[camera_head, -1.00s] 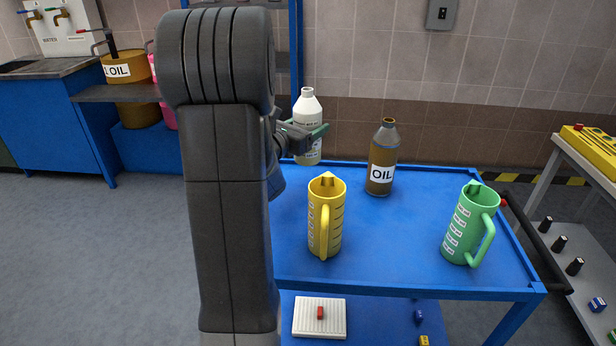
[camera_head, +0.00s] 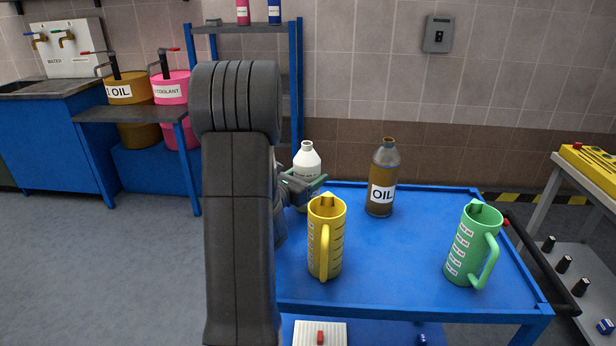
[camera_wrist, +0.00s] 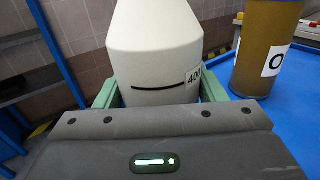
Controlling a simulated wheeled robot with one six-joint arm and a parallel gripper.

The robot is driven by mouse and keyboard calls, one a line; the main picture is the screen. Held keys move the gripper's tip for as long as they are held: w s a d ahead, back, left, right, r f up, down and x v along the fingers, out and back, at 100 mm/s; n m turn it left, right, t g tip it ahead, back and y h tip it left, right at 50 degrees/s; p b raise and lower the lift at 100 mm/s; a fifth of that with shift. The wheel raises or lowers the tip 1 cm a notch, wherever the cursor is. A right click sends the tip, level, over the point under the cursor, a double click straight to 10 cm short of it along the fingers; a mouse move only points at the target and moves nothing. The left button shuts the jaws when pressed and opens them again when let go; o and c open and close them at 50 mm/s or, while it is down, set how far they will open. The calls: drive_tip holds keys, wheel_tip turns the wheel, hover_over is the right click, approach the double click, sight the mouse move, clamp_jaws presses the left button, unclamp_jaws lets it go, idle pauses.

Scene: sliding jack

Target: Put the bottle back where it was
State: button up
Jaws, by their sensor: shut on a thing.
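The white bottle (camera_head: 306,160) stands upright in my gripper (camera_head: 308,186) at the back left corner of the blue trolley (camera_head: 400,255). The gripper's green fingers are shut around its body. In the wrist view the bottle (camera_wrist: 155,35) fills the space between the two fingers (camera_wrist: 158,92), and part of a printed label shows on its right side. The bottle's base is partly hidden behind the fingers, so I cannot tell whether it touches the trolley top.
A brown oil bottle (camera_head: 383,175) stands right of the white bottle. A yellow jug (camera_head: 325,240) stands in front, close to my arm, and a green jug (camera_head: 470,245) at the right. The trolley's middle is clear. A blue shelf rack (camera_head: 297,90) rises behind.

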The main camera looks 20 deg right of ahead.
drive_tip(key=o, duration=1.3)
drive_tip(key=shift+r+p, duration=0.2)
drive_tip(key=shift+p, duration=0.15)
drive_tip(key=v, duration=1.2)
drive_tip(key=shift+f+b, duration=0.15)
drive_tip(key=shift+b, duration=0.15)
